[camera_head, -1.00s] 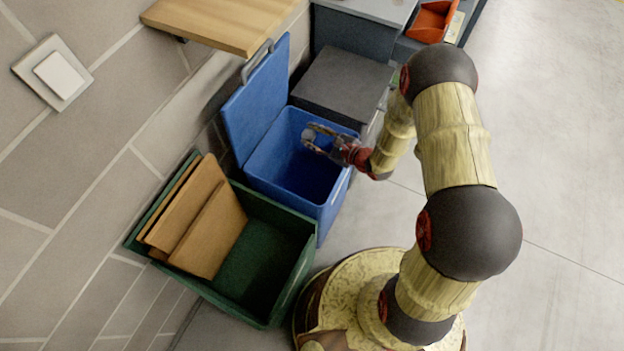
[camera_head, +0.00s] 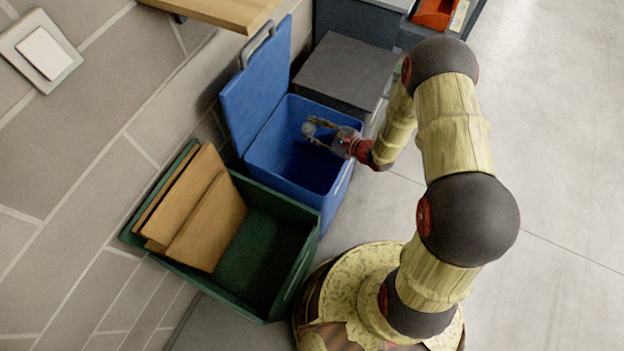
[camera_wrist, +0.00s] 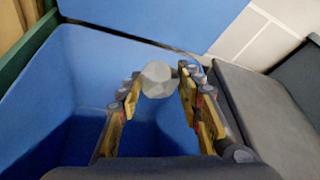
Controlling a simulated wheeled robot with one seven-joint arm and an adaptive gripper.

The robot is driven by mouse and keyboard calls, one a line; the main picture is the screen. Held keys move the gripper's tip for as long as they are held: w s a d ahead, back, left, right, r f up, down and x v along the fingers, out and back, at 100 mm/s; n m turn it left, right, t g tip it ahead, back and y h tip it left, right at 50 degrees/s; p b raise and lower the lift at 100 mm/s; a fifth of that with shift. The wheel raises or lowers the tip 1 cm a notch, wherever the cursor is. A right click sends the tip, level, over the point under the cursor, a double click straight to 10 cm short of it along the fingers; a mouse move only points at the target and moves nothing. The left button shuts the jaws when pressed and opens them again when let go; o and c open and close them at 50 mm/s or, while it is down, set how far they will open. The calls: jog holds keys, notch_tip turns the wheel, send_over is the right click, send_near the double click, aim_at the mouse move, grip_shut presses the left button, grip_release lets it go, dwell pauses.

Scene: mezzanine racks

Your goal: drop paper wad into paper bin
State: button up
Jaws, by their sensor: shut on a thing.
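The paper wad (camera_wrist: 158,79) is a small pale grey, faceted ball. My gripper (camera_head: 311,130) is shut on it, and the wad sits between the fingertips in the wrist view. The wad also shows as a pale spot in the head view (camera_head: 308,129). The paper bin appears to be the blue bin (camera_head: 333,203), which stands open with its lid (camera_head: 256,85) tilted up against the wall. My gripper reaches in from the right over the bin's opening. The blue inner walls show around and below the wad in the wrist view (camera_wrist: 60,100).
A green crate (camera_head: 298,268) holding several flat brown cardboard pieces (camera_head: 207,222) stands beside the blue bin, nearer me. A dark grey box (camera_head: 345,70) stands on its far side. A wooden shelf (camera_head: 225,10) juts from the wall above. The floor at right is clear.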

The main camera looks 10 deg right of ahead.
jog(key=o, duration=0.9)
jog(key=v, duration=1.2)
